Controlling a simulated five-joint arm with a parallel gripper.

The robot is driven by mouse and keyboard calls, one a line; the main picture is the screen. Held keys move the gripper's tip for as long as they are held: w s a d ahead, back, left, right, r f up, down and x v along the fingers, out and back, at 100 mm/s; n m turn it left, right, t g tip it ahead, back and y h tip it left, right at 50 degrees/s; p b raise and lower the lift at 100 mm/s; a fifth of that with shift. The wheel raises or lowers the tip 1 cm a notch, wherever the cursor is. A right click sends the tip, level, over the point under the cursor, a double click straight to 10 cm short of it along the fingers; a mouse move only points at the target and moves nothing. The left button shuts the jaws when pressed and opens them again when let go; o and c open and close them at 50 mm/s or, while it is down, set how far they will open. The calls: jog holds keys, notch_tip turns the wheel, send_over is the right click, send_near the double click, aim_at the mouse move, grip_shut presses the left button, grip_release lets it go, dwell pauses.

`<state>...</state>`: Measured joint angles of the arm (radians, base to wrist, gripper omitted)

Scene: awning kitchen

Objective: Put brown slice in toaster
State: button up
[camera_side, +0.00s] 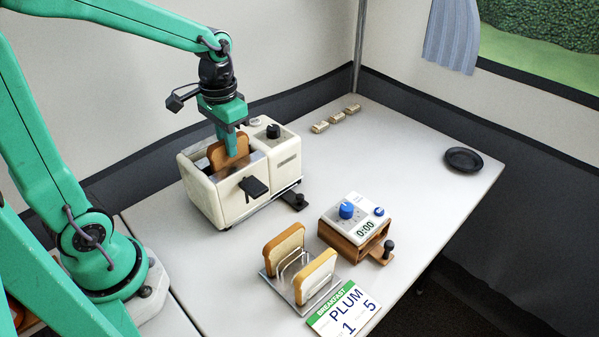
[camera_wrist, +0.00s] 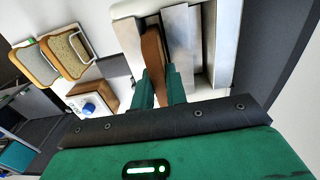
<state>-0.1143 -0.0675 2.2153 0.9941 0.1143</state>
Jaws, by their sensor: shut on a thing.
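The brown slice (camera_side: 229,152) stands upright in the opening of the cream toaster (camera_side: 205,196), its upper part above the rim. My gripper (camera_side: 231,150) reaches down from above and is shut on the slice. In the wrist view the brown slice (camera_wrist: 153,55) sits between the green fingers of my gripper (camera_wrist: 160,85), within the toaster (camera_wrist: 128,11) beside grey metal walls. The slice's lower part is hidden inside the toaster, so I cannot tell how deep it sits. A black lever (camera_side: 254,187) is on the toaster's front side.
A wire rack (camera_side: 296,268) holds two pale slices, one at each end. A wooden timer box (camera_side: 355,232) reads 0:00. A PLUM card (camera_side: 345,308) lies at the front edge. A black dish (camera_side: 463,160) and several small pale blocks (camera_side: 337,117) lie farther back.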

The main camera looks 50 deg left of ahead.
jog(key=o, duration=1.1)
jog(key=shift+r, duration=0.15)
jog(key=shift+r, duration=3.4)
jog(key=shift+s, duration=0.1)
jog(key=shift+s+d+r+t, duration=0.2)
jog(key=shift+s+t, duration=0.05)
jog(key=shift+s, duration=0.1)
jog(key=shift+s+d+r+t, duration=0.15)
jog(key=shift+s+d+t, duration=0.1)
jog(key=shift+s, duration=0.1)
jog(key=shift+s+d+r+t, duration=0.1)
jog(key=shift+s+d+t, duration=0.35)
jog(key=shift+s+t, duration=0.5)
jog(key=shift+s+d+f+t, duration=0.1)
jog(key=shift+s+d+t, duration=0.4)
jog(key=shift+s, duration=0.7)
jog(key=shift+s+d+r+t, duration=0.1)
jog(key=shift+s+d+t, duration=0.25)
jog(key=shift+s+t, duration=0.65)
